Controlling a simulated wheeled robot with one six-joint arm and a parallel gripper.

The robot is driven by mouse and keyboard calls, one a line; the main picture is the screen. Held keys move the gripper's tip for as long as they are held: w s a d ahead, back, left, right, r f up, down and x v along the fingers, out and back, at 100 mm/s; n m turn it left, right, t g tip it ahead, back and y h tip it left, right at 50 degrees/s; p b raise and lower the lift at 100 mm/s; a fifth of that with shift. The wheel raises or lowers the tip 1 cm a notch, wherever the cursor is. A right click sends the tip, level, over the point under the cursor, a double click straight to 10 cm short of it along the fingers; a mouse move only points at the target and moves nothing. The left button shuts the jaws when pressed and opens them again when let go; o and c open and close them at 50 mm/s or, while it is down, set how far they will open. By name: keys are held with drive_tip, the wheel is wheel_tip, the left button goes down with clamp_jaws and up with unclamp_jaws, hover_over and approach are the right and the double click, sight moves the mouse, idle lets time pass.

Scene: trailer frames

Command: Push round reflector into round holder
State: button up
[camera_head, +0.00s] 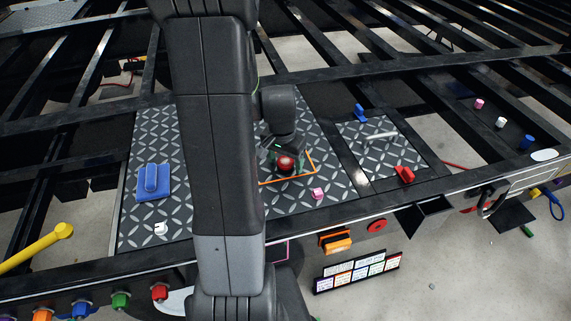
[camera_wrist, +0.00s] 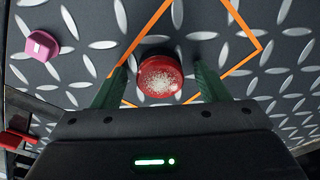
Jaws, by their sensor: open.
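The round reflector (camera_wrist: 160,77) is a red disc with a speckled pale face. It is on the diamond plate, inside an orange outline, and it also shows in the head view (camera_head: 286,163). My gripper (camera_wrist: 161,70) is open, with one green finger on each side of the reflector and a gap visible on both sides. In the head view my gripper (camera_head: 284,154) is over the plate. A red ring with a dark centre (camera_head: 377,226), possibly the round holder, is on the trailer's front side rail, right of the orange block.
A pink block (camera_head: 318,193) lies on the diamond plate near the reflector and shows in the wrist view (camera_wrist: 42,45). A blue block (camera_head: 153,182) is at the left. A red latch (camera_head: 405,174) is at the right. Black trailer beams surround the plates. My arm hides the middle.

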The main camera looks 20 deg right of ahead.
sight(285, 162)
drive_tip(key=c, duration=1)
drive_tip(key=shift+r, duration=0.15)
wheel_tip(285, 162, up, 10)
drive_tip(key=shift+f, duration=0.1)
drive_tip(key=shift+s, duration=0.1)
